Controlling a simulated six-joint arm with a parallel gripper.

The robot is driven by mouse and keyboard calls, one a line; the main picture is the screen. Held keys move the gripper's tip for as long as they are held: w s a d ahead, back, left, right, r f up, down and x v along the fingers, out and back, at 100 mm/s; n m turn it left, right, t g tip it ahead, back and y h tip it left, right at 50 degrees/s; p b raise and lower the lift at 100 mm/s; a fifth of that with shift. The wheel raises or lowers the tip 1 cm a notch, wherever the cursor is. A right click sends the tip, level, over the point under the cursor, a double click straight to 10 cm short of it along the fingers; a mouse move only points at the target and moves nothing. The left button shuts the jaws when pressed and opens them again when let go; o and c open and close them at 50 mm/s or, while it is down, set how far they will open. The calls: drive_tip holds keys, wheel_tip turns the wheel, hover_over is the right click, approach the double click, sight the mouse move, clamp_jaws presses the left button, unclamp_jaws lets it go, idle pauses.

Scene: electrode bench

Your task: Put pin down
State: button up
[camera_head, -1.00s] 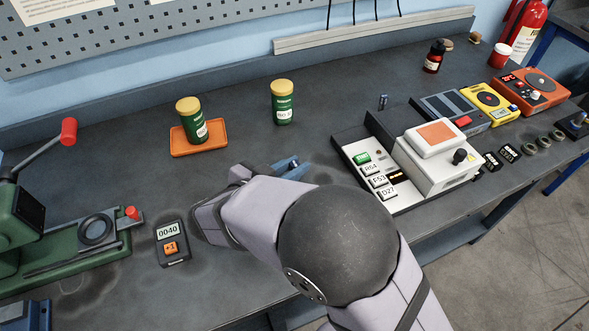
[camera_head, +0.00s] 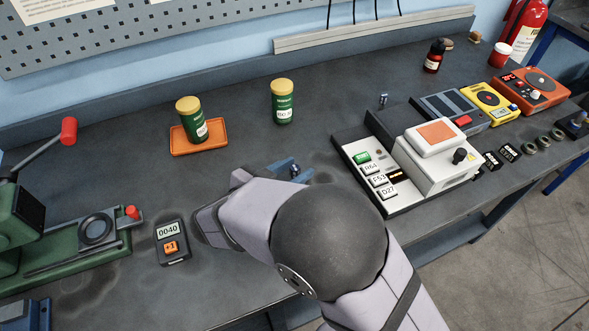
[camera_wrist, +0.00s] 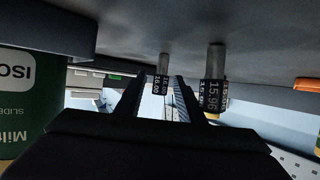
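Two grey metal pins with dark number labels show in the wrist view, where the bench surface is at the top. One pin (camera_wrist: 163,66) is in line with the gap between my fingertips. The other pin (camera_wrist: 216,62), its label reading 15.96, is larger in view and outside the right finger. My gripper (camera_wrist: 157,82) is open, with a gap between the fingers. I cannot tell how far the first pin is from the fingertips. In the head view my arm hides most of the gripper. A small pin (camera_head: 383,99) stands on the bench beyond it.
A green tin (camera_head: 283,104) stands behind my arm, and another (camera_head: 190,122) is on an orange tray (camera_head: 217,146). A counter reading 0040 (camera_head: 171,242) lies left of the arm. A white and orange instrument (camera_head: 438,160) stands right.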

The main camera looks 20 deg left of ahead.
drive_tip(key=v, duration=1.2)
drive_tip(key=shift+b, duration=0.4)
